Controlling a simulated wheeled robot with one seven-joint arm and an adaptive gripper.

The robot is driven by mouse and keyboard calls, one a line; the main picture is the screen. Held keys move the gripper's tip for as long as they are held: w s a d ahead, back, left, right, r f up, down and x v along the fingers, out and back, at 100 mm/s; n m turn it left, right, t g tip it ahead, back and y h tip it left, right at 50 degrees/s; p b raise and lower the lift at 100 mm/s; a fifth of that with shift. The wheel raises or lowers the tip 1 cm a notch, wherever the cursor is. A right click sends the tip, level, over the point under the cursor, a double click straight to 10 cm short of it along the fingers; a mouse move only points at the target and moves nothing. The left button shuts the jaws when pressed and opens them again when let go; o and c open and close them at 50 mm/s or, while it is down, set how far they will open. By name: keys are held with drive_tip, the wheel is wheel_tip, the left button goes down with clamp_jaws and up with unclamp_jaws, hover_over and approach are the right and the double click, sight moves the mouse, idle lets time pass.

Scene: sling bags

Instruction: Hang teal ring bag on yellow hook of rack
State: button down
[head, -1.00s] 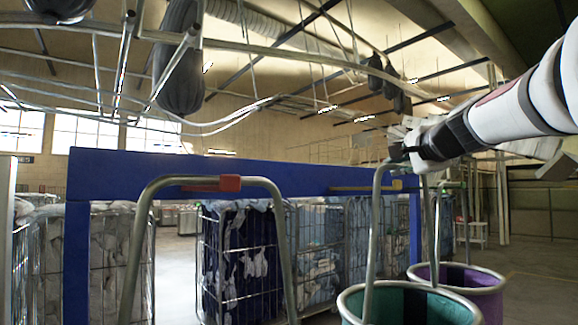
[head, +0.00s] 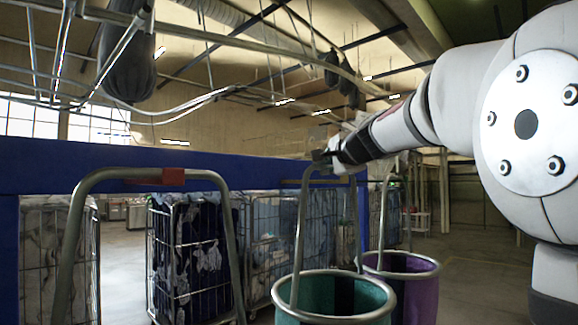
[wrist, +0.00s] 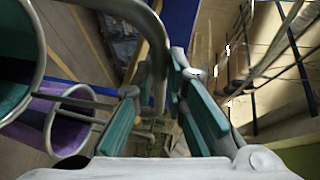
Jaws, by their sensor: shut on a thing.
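The teal ring bag (head: 318,297), an open-topped bag with a metal rim and tall grey handle, hangs upright below my gripper (head: 322,163). My gripper is shut on the top of its handle (head: 301,215). In the wrist view the handle (wrist: 159,70) passes between my teal fingers (wrist: 160,108), and the teal bag (wrist: 14,62) shows at left. The rack (head: 110,165) is a long blue beam on posts. A thin yellowish rod, seemingly the yellow hook (head: 325,181), shows on the beam close to the handle. Whether they touch I cannot tell.
A purple bag (head: 423,293) stands close right of the teal one; it also shows in the wrist view (wrist: 72,130). A large grey handle (head: 75,225) arches at the red hook (head: 173,177) on the left. Wire laundry cages (head: 195,250) stand behind. Dark bags hang overhead.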

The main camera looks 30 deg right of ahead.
drive_tip(key=shift+f+b, duration=0.85)
drive_tip(key=shift+b, duration=0.05)
drive_tip(key=c, duration=1.5)
unclamp_jaws()
drive_tip(key=shift+c, duration=0.2)
drive_tip(key=v, duration=1.2)
drive_tip(key=shift+f, duration=0.15)
